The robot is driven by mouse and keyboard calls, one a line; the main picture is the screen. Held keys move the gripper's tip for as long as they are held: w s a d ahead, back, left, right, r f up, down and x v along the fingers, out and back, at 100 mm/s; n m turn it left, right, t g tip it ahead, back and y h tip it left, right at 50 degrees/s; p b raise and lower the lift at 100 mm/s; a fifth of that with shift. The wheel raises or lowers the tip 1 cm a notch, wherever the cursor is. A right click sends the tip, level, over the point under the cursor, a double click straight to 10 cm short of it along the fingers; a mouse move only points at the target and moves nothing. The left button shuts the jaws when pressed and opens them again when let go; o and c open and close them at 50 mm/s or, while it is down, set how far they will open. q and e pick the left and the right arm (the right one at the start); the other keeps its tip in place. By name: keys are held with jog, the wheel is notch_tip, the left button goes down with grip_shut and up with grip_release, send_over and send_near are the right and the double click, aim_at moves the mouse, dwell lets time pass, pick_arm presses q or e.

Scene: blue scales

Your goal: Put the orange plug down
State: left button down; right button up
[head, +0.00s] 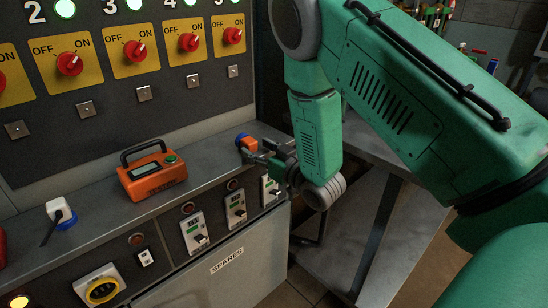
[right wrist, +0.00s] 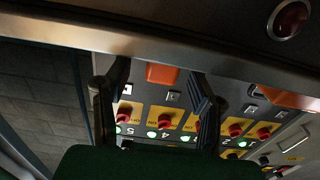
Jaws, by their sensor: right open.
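The orange plug (head: 247,143), with a blue part at its far end, is on the grey ledge (head: 215,158) near its right end. My right gripper (head: 258,153) is at the plug's near side, close to the ledge's front edge. In the right wrist view the two fingers of my right gripper (right wrist: 158,82) stand apart, open, with the orange plug (right wrist: 161,74) showing between their tips. I cannot tell whether a finger touches it. The plug's lower part is hidden in that view. My left gripper is not in view.
An orange meter (head: 152,178) with a black handle stands on the ledge left of the plug. A white plug with a blue base (head: 62,213) is farther left. A panel with red rotary switches (head: 135,51) rises behind. Free ledge lies between meter and orange plug.

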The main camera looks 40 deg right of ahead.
jog(key=s+d, duration=0.1)
jog(key=s, duration=0.8)
jog(key=s+a+f+g+h, duration=0.1)
jog(key=s+a+f+g, duration=0.3)
jog(key=s+f+g, duration=0.6)
jog(key=s+a+f+g, duration=0.35)
jog(key=s+f, duration=0.35)
jog(key=f, duration=0.6)
jog(key=s+a+g+p, duration=0.2)
jog(key=s+g+p, duration=0.1)
jog(key=s, duration=0.7)
jog(key=shift+a+g, duration=0.35)
jog(key=shift+g, duration=0.1)
jog(key=shift+w, duration=0.1)
